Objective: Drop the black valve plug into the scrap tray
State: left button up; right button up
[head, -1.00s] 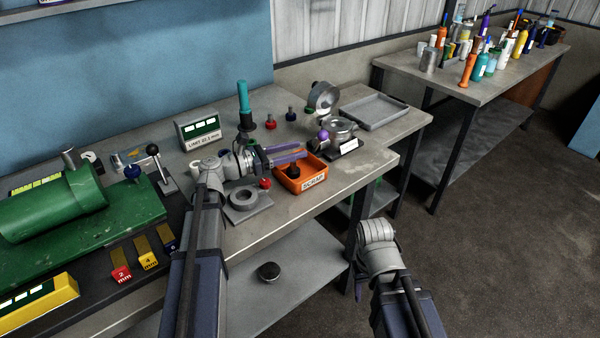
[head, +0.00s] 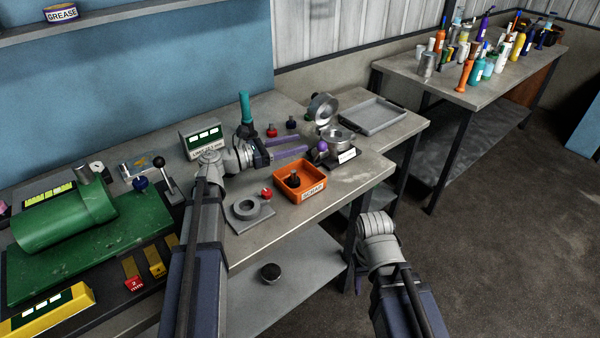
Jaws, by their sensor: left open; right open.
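The black valve plug (head: 293,180) stands inside the orange scrap tray (head: 313,193), which has a SCRAP label on its front. My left gripper (head: 304,144) has two purple fingers spread apart with nothing between them. It is behind the tray in the head view, clear of the plug. My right gripper (head: 358,284) is low at the right, beside the bench's front edge. Its arm hides most of it; only a bit of purple finger shows.
A grey ring fixture (head: 246,208) and a red-topped plug (head: 267,193) are left of the tray. A metal pot with raised lid (head: 334,139) stands behind right. A teal-handled tool (head: 245,108) rises behind my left gripper. The bench front right is clear.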

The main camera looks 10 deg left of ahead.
pick_arm(q)
notch_tip(320, 180, up, 4)
jog(key=p, duration=0.2)
jog(key=shift+p, duration=0.3)
pick_arm(e)
notch_tip(320, 180, up, 4)
jog(key=shift+f, duration=0.1)
pick_arm(q)
jog(key=shift+f, duration=0.15)
jog(key=s+d+f+m+g+y, duration=0.2)
jog(key=s+d+f+m+g, duration=0.25)
jog(key=d+f+m, duration=0.2)
jog(key=s+d+f+m+g+y, duration=0.2)
jog(key=s+d+f+m+g, duration=0.1)
jog(key=s+d+f+m, duration=0.4)
jog(key=s+f+m+g+y+p, duration=0.1)
jog(key=s+f+m+g+y, duration=0.2)
jog(key=s+f+m+y, duration=0.4)
jog(key=shift+s+m+y, duration=2.4)
jog(key=shift+s+m, duration=0.4)
jog(key=shift+m, duration=1.55)
pick_arm(e)
jog(key=shift+r, duration=0.5)
pick_arm(q)
jog(key=shift+s+a+f+g, duration=0.1)
jog(key=shift+a+f+g, duration=0.05)
jog(key=shift+a+g, duration=0.1)
pick_arm(e)
jog(key=shift+s, duration=0.1)
